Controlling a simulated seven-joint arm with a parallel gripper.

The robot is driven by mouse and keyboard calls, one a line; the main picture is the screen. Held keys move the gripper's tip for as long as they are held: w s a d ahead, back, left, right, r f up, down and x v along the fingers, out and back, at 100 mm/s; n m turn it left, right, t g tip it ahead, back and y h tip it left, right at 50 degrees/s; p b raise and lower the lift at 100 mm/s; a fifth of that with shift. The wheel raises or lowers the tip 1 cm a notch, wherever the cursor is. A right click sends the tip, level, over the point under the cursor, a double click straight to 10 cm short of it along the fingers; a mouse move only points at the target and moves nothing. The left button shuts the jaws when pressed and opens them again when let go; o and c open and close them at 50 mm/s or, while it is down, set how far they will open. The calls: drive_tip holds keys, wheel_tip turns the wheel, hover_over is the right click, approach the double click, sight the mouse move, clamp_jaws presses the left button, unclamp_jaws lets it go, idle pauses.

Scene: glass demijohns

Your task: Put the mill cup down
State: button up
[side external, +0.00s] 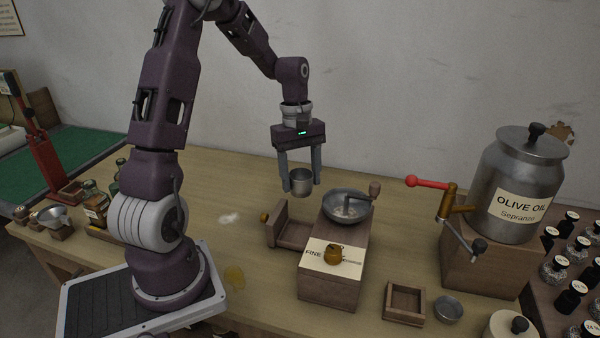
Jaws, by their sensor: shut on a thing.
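A small grey metal cup (301,182), which I take to be the mill cup, is upright between the two fingers of my gripper (301,188). My gripper points down and is shut on it. The wooden mill (332,284) stands just right of and nearer than the cup, with a metal bowl (347,206) and crank on top. A wooden bay with a knob (288,235) extends from its left side, below the cup in the picture. I cannot tell exactly how high the cup is above the table.
Right stand an olive oil canister (516,185) on a wooden block, a red-handled tap (428,182) and several small jars (570,297). A small wooden tray (404,303) and metal dish (448,309) lie in front. The table (215,180) left of the cup is mostly clear, with a pale spill (229,217).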

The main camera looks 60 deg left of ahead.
wheel_tip(320, 180, down, 13)
drive_tip(key=shift+f, duration=0.1)
idle(0.5)
drive_tip(key=shift+f, duration=0.25)
idle(1.2)
drive_tip(key=shift+f, duration=0.45)
